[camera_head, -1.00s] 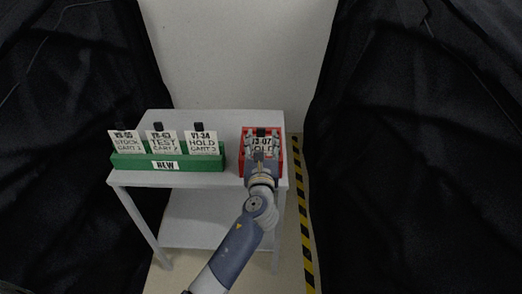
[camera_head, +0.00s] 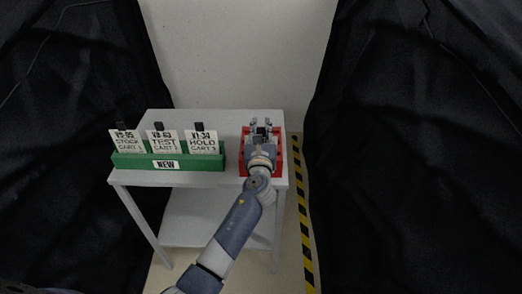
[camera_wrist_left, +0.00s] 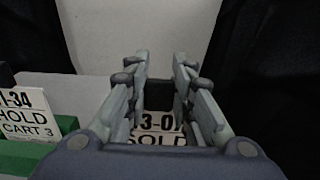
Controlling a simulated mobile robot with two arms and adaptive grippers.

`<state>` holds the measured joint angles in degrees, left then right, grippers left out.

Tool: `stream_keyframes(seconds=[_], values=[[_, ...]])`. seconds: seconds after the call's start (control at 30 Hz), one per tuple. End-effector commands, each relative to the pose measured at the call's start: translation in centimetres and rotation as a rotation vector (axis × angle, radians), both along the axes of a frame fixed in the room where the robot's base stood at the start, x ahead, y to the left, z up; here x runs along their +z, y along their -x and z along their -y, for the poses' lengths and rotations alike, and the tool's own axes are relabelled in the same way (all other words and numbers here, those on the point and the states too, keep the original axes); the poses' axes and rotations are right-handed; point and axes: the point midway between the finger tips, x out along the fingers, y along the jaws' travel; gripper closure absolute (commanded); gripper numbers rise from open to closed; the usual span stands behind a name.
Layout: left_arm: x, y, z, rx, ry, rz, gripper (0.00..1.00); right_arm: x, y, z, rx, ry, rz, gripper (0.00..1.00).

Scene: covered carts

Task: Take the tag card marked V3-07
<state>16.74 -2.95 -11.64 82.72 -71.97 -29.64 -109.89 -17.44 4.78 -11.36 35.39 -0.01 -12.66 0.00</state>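The tag card marked V3-07 stands in a red holder (camera_head: 279,160) at the right of the grey cart. In the left wrist view I see the white card (camera_wrist_left: 160,137), its text partly covered: "3-0" and "SOLD" show. A black tab (camera_wrist_left: 160,95) rises from its top. My left gripper (camera_head: 261,122) is over the red holder and hides the card in the head view. In the left wrist view its fingers (camera_wrist_left: 160,65) are apart, one on each side of the tab. I cannot tell whether they touch it. My right gripper is not in view.
A green rack (camera_head: 125,161) labelled NEW holds three white cards with black tabs: STOCK (camera_head: 128,142), TEST (camera_head: 163,142) and HOLD (camera_head: 202,141). Black covers hang on both sides. A striped tape (camera_head: 302,220) runs along the floor right of the cart (camera_head: 185,116).

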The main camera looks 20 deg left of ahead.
Motion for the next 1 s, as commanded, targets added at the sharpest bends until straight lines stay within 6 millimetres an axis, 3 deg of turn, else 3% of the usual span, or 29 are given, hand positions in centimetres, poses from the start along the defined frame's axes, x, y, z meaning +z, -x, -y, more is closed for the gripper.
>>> stream_keyframes(seconds=[0.43,0.8,1.0], values=[[0.7,0.0,0.0,0.0,0.001,0.001,1.0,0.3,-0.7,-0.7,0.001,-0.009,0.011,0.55],[7.7,0.0,0.0,0.0,0.001,0.004,1.0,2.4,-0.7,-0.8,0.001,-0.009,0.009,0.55],[9.7,0.0,0.0,0.0,-0.001,0.002,1.0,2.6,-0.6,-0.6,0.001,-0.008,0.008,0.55]])
